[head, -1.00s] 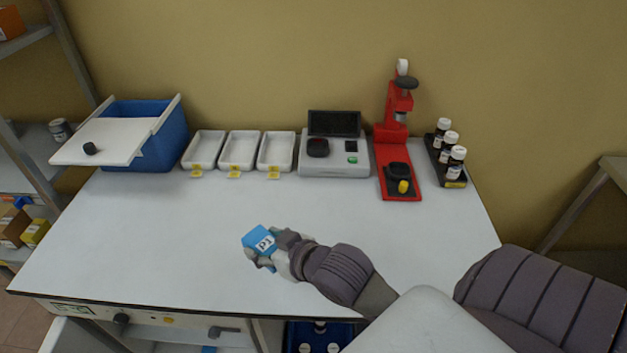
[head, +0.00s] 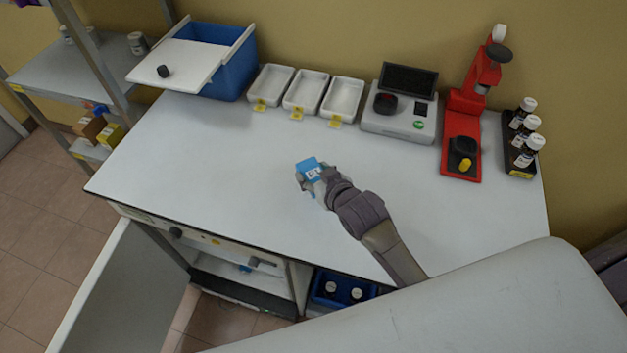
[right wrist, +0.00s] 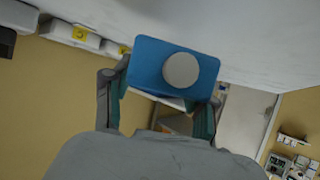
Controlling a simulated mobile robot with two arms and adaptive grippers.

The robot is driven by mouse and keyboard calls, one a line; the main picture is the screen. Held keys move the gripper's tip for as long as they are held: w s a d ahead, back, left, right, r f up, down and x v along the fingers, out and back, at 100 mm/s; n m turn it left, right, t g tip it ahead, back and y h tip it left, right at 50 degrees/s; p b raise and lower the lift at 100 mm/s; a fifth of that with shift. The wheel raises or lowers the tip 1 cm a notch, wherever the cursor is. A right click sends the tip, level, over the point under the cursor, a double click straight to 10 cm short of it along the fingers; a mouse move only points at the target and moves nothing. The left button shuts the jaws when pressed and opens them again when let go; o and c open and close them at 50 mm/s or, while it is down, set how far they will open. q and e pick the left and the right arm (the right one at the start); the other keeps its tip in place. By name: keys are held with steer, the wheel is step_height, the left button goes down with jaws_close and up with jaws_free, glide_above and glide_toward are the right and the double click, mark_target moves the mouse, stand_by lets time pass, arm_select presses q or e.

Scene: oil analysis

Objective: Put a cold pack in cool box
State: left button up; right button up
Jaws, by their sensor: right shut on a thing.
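A blue cold pack (head: 309,169) with a white label is held in my right gripper (head: 316,180), above the white bench. In the right wrist view the pack (right wrist: 150,68) sits between the two fingers (right wrist: 160,105) and shows a round pale spot. The blue cool box (head: 236,70) stands at the back left of the bench. Its white sliding lid (head: 185,62) with a black knob is drawn toward the front left, and the box's blue inside shows behind it. The held pack is to the right and in front of the box. My left gripper is not in view.
Three white trays (head: 269,84) stand right of the cool box. Beyond them are a grey instrument (head: 384,124), a red press (head: 462,128) and a rack of bottles (head: 520,160). The middle of the bench (head: 220,150) is clear. A door (head: 125,290) stands open below.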

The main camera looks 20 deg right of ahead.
steer(key=shift+w+a+f, duration=0.15)
steer(key=shift+f, duration=0.05)
steer(key=shift+f+p, duration=0.3)
steer(key=shift+f, duration=1.55)
steer(key=shift+f, duration=0.2)
steer(key=o, duration=1.3)
steer(key=shift+r, duration=0.1)
